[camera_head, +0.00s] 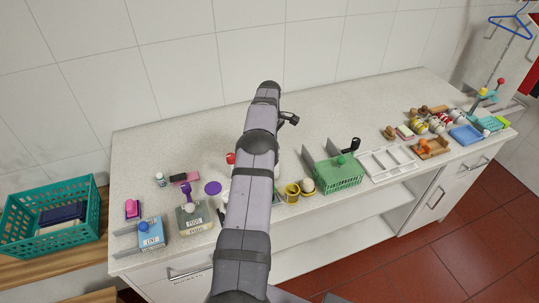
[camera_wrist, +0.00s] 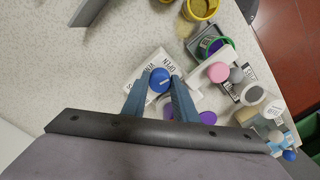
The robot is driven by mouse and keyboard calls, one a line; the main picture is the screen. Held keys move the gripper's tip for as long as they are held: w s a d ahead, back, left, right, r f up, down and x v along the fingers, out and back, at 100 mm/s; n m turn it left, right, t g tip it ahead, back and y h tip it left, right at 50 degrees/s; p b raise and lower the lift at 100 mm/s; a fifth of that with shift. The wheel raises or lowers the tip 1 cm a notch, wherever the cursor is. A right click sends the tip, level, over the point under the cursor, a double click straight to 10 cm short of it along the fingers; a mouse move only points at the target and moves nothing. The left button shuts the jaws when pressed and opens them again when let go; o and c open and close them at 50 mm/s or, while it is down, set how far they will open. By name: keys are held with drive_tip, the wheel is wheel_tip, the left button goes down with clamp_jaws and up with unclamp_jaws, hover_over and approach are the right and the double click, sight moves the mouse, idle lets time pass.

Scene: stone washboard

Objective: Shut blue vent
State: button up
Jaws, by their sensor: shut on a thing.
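A round blue knob (camera_wrist: 159,75) with a pale line on its top shows in the middle of the wrist view. It sits over a white plate (camera_wrist: 140,75) with black lettering, on which "OPEN" can be read. My gripper (camera_wrist: 159,84) is shut on the knob, with one blue-grey finger on each side. The fingers and knob cover part of the plate, so the rest of its lettering is not clear. In the head view my arm hides the knob, the plate and the fingertips.
Along the counter are a blue box (camera_head: 150,237), a green basket (camera_head: 338,177) and a white divided tray (camera_head: 388,162). The counter's back strip is mostly clear.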

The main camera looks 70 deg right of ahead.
drive_tip(key=m+b, duration=0.1)
drive_tip(key=m, duration=0.2)
drive_tip(key=shift+m, duration=0.4)
drive_tip(key=m, duration=0.8)
drive_tip(key=shift+r, duration=0.1)
drive_tip(key=shift+m, duration=1.8)
drive_tip(key=o, duration=0.8)
drive_tip(key=shift+r+b, duration=0.65)
drive_tip(key=shift+r, duration=3.05)
